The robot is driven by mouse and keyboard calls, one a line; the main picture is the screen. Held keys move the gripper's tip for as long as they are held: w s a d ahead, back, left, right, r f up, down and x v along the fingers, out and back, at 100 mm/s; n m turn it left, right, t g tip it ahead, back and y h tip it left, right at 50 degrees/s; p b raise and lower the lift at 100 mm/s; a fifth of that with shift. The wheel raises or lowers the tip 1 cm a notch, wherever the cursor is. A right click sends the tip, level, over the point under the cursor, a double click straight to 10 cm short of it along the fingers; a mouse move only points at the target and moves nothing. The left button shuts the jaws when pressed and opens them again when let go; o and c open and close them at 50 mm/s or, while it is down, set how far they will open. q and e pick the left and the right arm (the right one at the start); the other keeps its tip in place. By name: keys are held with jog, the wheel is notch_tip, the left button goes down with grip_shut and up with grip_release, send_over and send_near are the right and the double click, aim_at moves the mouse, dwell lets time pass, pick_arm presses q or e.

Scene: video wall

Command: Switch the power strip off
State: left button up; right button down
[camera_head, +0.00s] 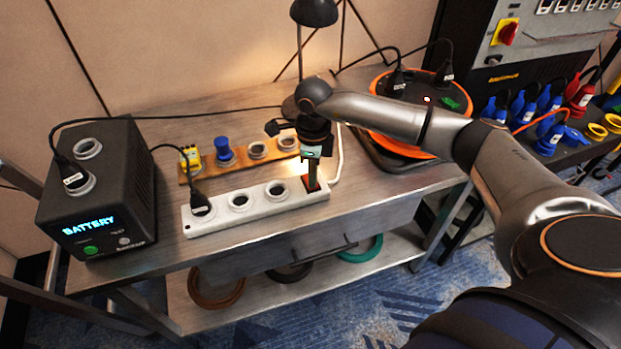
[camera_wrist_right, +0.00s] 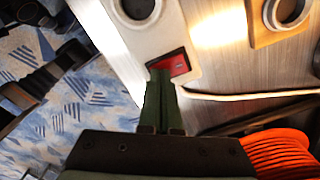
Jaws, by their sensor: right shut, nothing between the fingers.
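The white power strip (camera_head: 257,206) lies on the grey table, with a row of round sockets and a black plug in its leftmost socket. Its red switch (camera_head: 311,184) is at the right end of the strip. In the right wrist view the red switch (camera_wrist_right: 179,66) sits in a dark frame on the strip (camera_wrist_right: 166,27). My right gripper (camera_head: 314,180) is shut and empty, pointing down at the switch. In the wrist view its fingertips (camera_wrist_right: 161,76) overlap the switch's left edge; I cannot tell whether they touch it. My left gripper is not in view.
A black battery box (camera_head: 97,215) stands at the left. Behind the strip lies a wooden board (camera_head: 238,160) with sockets and plugs. A lamp (camera_head: 314,12) stands at the back. An orange-rimmed cable reel (camera_head: 432,154) is at the right, and a drawer (camera_head: 330,243) is below.

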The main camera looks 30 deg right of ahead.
jog(key=shift+r+p, duration=2.35)
jog(key=shift+r, duration=1.05)
